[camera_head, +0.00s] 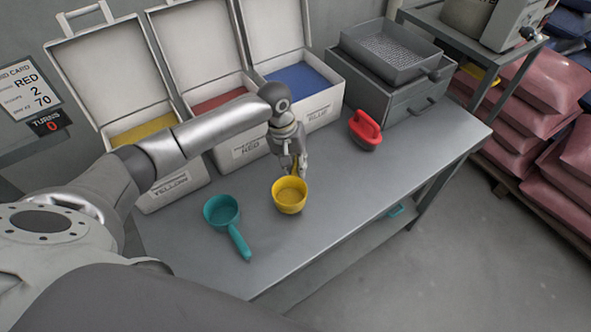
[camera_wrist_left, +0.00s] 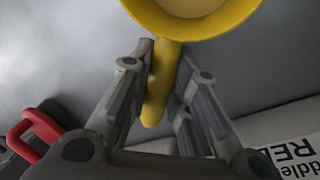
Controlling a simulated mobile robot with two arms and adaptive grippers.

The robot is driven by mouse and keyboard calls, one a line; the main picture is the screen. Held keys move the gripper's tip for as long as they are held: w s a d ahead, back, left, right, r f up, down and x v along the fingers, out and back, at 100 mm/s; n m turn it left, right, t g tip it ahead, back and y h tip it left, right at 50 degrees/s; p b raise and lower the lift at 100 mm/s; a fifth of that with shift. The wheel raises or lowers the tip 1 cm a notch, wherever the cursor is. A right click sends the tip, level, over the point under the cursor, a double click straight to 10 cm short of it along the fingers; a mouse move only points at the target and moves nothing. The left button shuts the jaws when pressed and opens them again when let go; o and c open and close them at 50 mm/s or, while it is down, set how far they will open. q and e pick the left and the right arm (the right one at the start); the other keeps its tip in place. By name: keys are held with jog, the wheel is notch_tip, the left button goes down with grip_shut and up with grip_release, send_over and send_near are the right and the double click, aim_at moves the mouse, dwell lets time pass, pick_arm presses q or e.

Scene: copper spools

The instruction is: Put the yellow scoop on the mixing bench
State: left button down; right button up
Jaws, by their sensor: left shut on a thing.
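The yellow scoop (camera_head: 290,200) is at the front part of the grey bench (camera_head: 345,200) in the head view, its cup opening upward. My left gripper (camera_head: 291,168) is above and behind the cup, shut on the scoop's handle. In the left wrist view the yellow handle (camera_wrist_left: 158,85) runs between the two fingers, with the cup (camera_wrist_left: 200,20) beyond the fingertips. I cannot tell whether the cup touches the bench. My right gripper is not in view.
A teal scoop (camera_head: 222,212) lies left of the yellow one. Bins labelled yellow (camera_head: 172,187), red (camera_head: 250,152) and blue (camera_head: 318,117) line the bench's back. A red-handled tool (camera_head: 366,128) and a grey sieve box (camera_head: 395,98) stand to the right. The front right bench surface is clear.

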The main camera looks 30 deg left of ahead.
pick_arm(q)
jog(key=shift+a+x, duration=0.2)
jog(key=shift+x, duration=0.85)
jog(key=shift+s+f, duration=0.1)
jog(key=c, duration=1.4)
grip_release()
jog(key=shift+o, duration=0.2)
jog(key=v, duration=1.2)
